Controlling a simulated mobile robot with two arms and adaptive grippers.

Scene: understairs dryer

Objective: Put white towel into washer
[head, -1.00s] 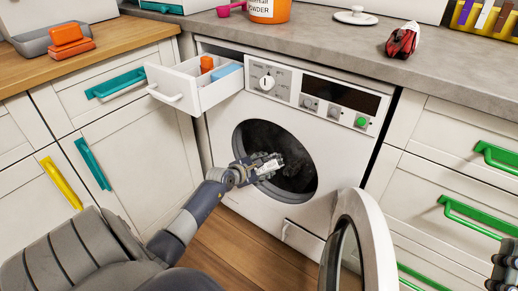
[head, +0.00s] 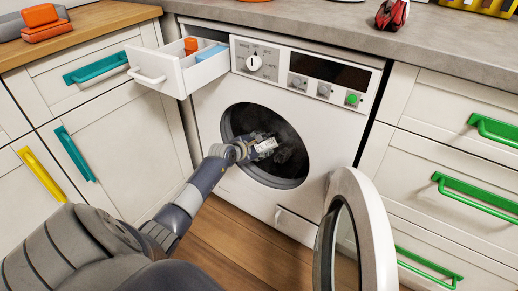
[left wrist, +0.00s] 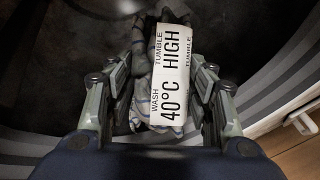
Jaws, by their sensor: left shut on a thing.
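The washer (head: 215,115) is a white front-loader, and its round door (head: 375,235) stands wide open at the lower right. My left gripper (head: 262,146) is at the dark drum opening (head: 290,165), reaching in from the left. It is shut on a small bunched cloth with dark stripes, the towel (left wrist: 160,115). A white care label on the towel reads "WASH 40°C" and "TUMBLE HIGH" in the left wrist view. The towel is between the fingers; the label covers much of it. Darker grey shapes show behind it in the drum. My right gripper is out of view.
The detergent drawer (head: 165,70) is pulled out above the opening, with orange and blue items inside. Cabinets with green handles (head: 475,195) stand at right, teal-handled ones (head: 95,68) at left. The worktop (head: 300,20) runs above. Wooden floor (head: 225,245) lies below.

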